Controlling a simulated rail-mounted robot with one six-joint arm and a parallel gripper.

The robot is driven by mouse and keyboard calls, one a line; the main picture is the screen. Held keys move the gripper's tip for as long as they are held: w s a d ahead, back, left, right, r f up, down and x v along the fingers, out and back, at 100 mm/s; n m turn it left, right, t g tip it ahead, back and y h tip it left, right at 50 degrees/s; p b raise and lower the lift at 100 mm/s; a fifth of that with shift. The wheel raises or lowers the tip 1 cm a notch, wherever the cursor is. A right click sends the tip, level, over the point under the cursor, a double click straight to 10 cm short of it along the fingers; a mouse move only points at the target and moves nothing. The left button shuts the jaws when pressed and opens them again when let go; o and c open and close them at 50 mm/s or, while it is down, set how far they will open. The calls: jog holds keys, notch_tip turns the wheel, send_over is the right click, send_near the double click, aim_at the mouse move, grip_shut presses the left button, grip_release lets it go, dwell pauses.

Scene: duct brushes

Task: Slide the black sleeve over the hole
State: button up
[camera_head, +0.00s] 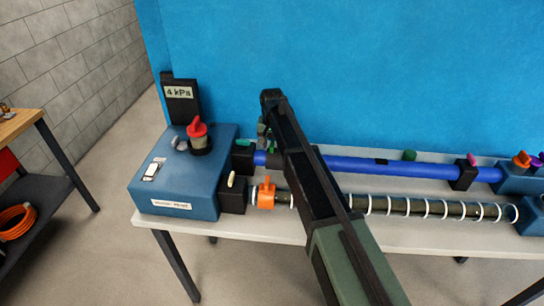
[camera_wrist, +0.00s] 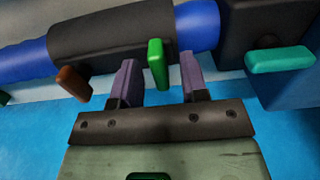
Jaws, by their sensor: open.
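The black sleeve (camera_wrist: 112,34) sits around the blue pipe (camera_wrist: 25,62). In the head view, the sleeve (camera_head: 276,160) shows at the left part of the pipe (camera_head: 350,165), partly behind my arm. A green tab (camera_wrist: 158,64) stands at the sleeve's right part and a brown tab (camera_wrist: 74,84) at its left end. My gripper (camera_wrist: 159,78) is open, its two fingers on either side of the green tab with gaps. I cannot make out the hole for certain; a small dark patch (camera_head: 381,161) shows on the pipe right of my arm.
A blue box (camera_head: 185,195) with a red knob (camera_head: 197,130) stands at the left end of the bench (camera_head: 400,238). A ribbed hose with white rings (camera_head: 425,208) runs in front of the pipe. A blue panel (camera_head: 350,70) rises behind. A teal tab (camera_wrist: 280,60) is on the black fitting beside the sleeve.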

jog(key=shift+f, duration=0.3)
jog(key=shift+c, duration=0.4)
grip_shut()
